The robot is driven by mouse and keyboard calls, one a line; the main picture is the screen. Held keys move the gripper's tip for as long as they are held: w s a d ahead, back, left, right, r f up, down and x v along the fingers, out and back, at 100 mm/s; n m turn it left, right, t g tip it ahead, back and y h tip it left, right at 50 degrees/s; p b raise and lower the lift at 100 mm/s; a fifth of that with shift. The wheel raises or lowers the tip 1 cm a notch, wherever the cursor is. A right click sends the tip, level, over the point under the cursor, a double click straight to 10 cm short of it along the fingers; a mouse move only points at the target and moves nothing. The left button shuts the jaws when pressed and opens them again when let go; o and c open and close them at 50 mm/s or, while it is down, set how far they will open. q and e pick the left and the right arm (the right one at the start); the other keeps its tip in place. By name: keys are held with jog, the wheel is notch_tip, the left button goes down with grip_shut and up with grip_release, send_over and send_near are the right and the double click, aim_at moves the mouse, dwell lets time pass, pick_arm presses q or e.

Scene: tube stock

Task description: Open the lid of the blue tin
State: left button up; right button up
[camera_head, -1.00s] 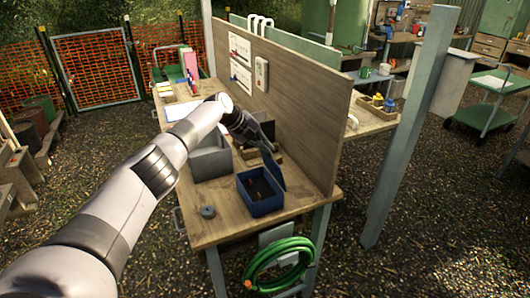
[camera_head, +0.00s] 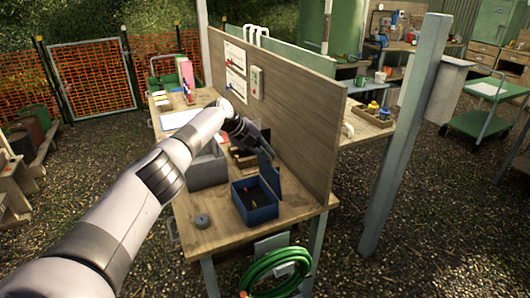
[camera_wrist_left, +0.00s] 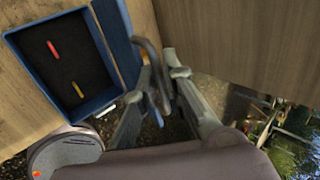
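The blue tin (camera_head: 256,216) stands on the near end of the wooden bench. Its lid (camera_head: 269,176) stands raised along the tin's side towards the wooden panel. The dark inside shows a red and a yellow item. In the left wrist view the open tin (camera_wrist_left: 27,62) is at the upper left, with the blue lid (camera_wrist_left: 118,43) beside it. My left gripper (camera_wrist_left: 160,76) is beside the lid's outer face, its fingers apart. A dark curved bar (camera_wrist_left: 152,62) shows between them; I cannot tell what it belongs to. My right gripper is not in view.
The upright wooden panel (camera_head: 295,125) stands close behind the lid. A grey box (camera_head: 206,170) and a small round grey object (camera_head: 202,221) are on the bench (camera_head: 228,234). A green hose (camera_head: 278,272) hangs at the bench's near end. The bench's front corner is clear.

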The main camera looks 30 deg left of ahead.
pick_arm(q)
jog(key=shift+o, duration=1.3)
jog(key=shift+f, duration=0.1)
jog(key=shift+a, duration=0.1)
jog(key=v, duration=1.2)
